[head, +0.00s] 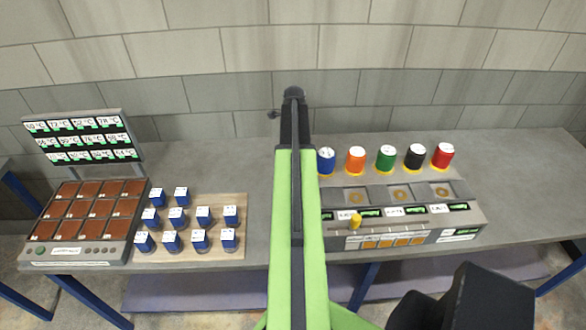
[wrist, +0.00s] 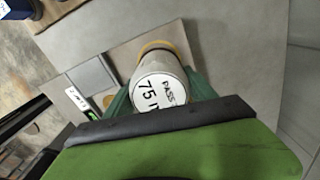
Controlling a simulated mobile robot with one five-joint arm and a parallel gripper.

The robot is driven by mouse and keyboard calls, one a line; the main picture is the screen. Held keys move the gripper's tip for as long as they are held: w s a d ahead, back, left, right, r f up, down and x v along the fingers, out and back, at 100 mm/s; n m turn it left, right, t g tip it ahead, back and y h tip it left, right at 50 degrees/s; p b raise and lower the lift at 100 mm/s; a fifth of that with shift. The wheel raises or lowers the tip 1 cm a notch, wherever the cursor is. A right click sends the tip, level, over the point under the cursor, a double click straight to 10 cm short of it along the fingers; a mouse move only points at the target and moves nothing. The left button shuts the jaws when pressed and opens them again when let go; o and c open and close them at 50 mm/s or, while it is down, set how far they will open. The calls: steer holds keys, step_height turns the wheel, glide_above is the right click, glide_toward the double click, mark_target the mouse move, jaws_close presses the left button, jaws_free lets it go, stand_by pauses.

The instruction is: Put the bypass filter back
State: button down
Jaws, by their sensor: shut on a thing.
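My gripper (wrist: 160,88) is shut on a pale, round filter (wrist: 161,84) in the wrist view. Its white end faces the camera and reads "PASS" and "75", with the rest of the label cut off by my gripper. A yellow-orange ring (wrist: 165,47) shows at its far end; I cannot tell whether it is seated or held clear. In the head view my own arm hides the gripper and this filter. A grey engine console (head: 470,215) there has several square pads with round tan marks, partly behind my arm.
Blue (head: 326,161), orange (head: 356,160), green (head: 386,158), black (head: 415,157) and red (head: 442,155) filters stand in a row behind the console. A wooden board (head: 205,253) with several blue cylinders and a brown-celled panel (head: 90,210) are left. Bench space (head: 235,165) is clear behind the board.

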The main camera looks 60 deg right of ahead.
step_height(320, 180, down, 4)
steer(key=b, duration=0.4)
steer(key=shift+c, duration=1.5)
jaws_free()
steer(key=shift+r, duration=0.15)
step_height(320, 180, up, 12)
steer(key=p, duration=1.3)
steer(key=shift+r, duration=0.2)
steer(key=shift+f, duration=0.1)
